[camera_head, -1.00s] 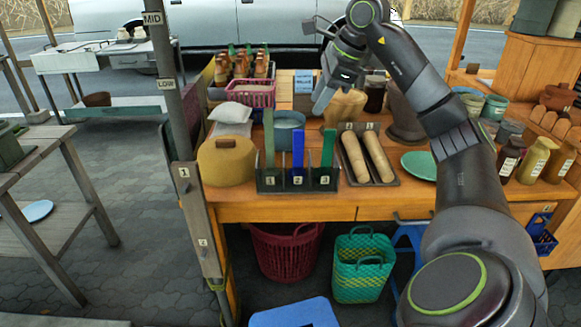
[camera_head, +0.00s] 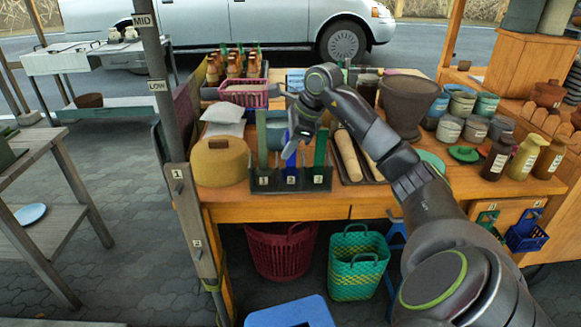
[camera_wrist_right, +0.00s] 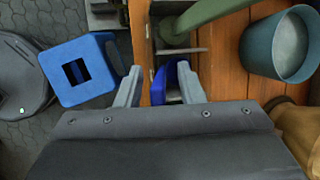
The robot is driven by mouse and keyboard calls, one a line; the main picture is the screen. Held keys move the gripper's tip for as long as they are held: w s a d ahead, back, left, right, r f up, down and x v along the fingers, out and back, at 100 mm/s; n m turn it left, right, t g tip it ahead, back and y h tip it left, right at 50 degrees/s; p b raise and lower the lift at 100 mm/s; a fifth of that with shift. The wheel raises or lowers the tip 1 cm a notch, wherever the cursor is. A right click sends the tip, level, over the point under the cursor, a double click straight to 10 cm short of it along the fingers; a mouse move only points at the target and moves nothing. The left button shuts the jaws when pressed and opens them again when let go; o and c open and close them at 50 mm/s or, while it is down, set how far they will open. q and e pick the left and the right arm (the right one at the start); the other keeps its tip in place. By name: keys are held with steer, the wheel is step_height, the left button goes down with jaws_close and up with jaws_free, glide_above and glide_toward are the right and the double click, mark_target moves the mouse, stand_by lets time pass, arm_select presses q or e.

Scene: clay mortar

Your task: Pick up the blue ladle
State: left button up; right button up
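The blue ladle (camera_head: 291,170) stands upright in slot 2 of a dark rack (camera_head: 262,187) on the wooden table; its upper part is partly hidden by my right gripper. My right gripper (camera_head: 297,143) is at the ladle's upper end. In the right wrist view the gripper (camera_wrist_right: 157,92) has its fingers apart, with the blue ladle (camera_wrist_right: 158,86) between them, closer to the right-hand finger. No closed grip shows. My left gripper is not in view.
Green utensils stand in slot 1 (camera_head: 262,140) and slot 3 (camera_head: 321,150), close on both sides. A teal pot (camera_wrist_right: 258,48) stands behind the rack. A tan lidded pot (camera_head: 220,165) is left of it and a tray with rolls (camera_head: 348,155) is right. A blue stool (camera_wrist_right: 62,92) is on the floor.

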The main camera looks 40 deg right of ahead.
steer(key=shift+f, duration=0.1)
jaws_close()
stand_by(0.4)
step_height(320, 180, up, 10)
steer(key=shift+r, duration=0.1)
stand_by(0.7)
